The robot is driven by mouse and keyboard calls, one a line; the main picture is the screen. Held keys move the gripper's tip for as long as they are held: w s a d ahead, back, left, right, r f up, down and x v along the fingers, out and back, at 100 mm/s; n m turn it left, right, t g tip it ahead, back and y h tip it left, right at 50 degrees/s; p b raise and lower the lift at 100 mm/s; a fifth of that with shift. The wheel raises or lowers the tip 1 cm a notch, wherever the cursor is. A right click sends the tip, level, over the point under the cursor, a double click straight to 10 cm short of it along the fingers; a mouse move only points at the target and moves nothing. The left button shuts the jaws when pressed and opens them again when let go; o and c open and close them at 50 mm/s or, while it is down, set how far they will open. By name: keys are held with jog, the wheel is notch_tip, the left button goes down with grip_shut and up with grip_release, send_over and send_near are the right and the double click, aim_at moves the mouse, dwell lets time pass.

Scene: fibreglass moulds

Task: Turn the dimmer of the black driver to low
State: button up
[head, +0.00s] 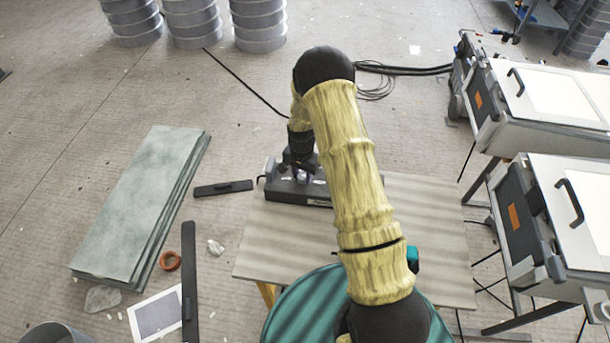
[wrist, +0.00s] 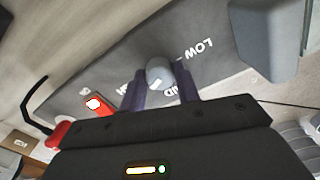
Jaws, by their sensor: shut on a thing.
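The black driver (head: 290,197) is a dark box near the back left corner of the table, partly hidden by my arm. In the wrist view its dark face (wrist: 215,62) carries a round grey dimmer knob (wrist: 158,70) with a pale mark on its lower-left side. LOW is printed to the knob's right; MID below it is partly covered by a finger, and lettering at its left is also partly hidden. My gripper (wrist: 160,76) is shut on the knob, one purple finger on each side. It also shows in the head view (head: 304,168), over the driver.
A red rocker switch (wrist: 98,106) sits left of the knob on the same face. The driver stands on a pale table (head: 275,245) with bare room in front. Two white-lidded cases (head: 570,200) are at the right. Grey-green boards (head: 140,195) lie on the floor at left.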

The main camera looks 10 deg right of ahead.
jog(key=n+b, duration=0.1)
jog(key=n, duration=0.3)
jog(key=shift+s+d+f+n, duration=0.1)
jog(key=shift+n, duration=0.2)
jog(key=n, duration=0.3)
jog(key=shift+d+n+b, duration=0.1)
jog(key=shift+n+b, duration=0.2)
jog(key=n, duration=0.4)
jog(key=shift+n, duration=0.3)
jog(key=n, duration=0.3)
jog(key=shift+n, duration=0.3)
jog(key=n, duration=0.2)
jog(key=shift+n, duration=0.4)
jog(key=n+p, duration=0.1)
jog(key=n, duration=0.3)
jog(key=shift+a, duration=0.2)
jog(key=n+p, duration=0.1)
jog(key=n, duration=0.4)
jog(key=shift+d+p, duration=0.15)
jog(key=shift+p, duration=0.15)
jog(key=shift+n+p, duration=0.45)
jog(key=shift+n, duration=1.35)
